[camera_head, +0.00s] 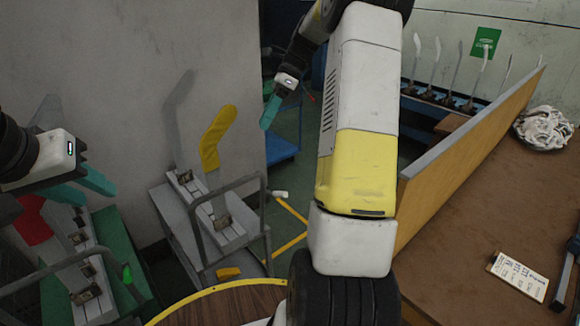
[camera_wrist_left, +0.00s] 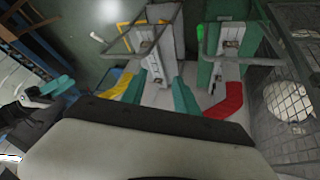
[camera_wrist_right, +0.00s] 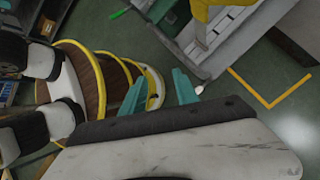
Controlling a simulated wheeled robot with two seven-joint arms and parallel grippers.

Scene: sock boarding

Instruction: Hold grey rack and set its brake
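The grey rack (camera_head: 180,240) stands on the floor at centre left with its rails and upright boards, one bare and one in a yellow sock (camera_head: 215,138). A short lever with a white tip (camera_head: 280,194) sticks out at its right side; it also shows in the right wrist view (camera_wrist_right: 199,90). A yellow piece (camera_head: 228,272) lies low on its near end. My left gripper (camera_head: 82,188) is open and empty, left of the grey rack and above the green one. My right gripper (camera_head: 269,105) is open and empty, beyond and above the rack's right side. I cannot tell whether the lever is set.
A green rack (camera_head: 118,245) with a red sock (camera_head: 34,222) and a green-tipped lever (camera_head: 127,273) stands left of the grey rack. A grey wall (camera_head: 130,80) rises behind. A brown table (camera_head: 470,215) with a divider board (camera_head: 470,150) fills the right.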

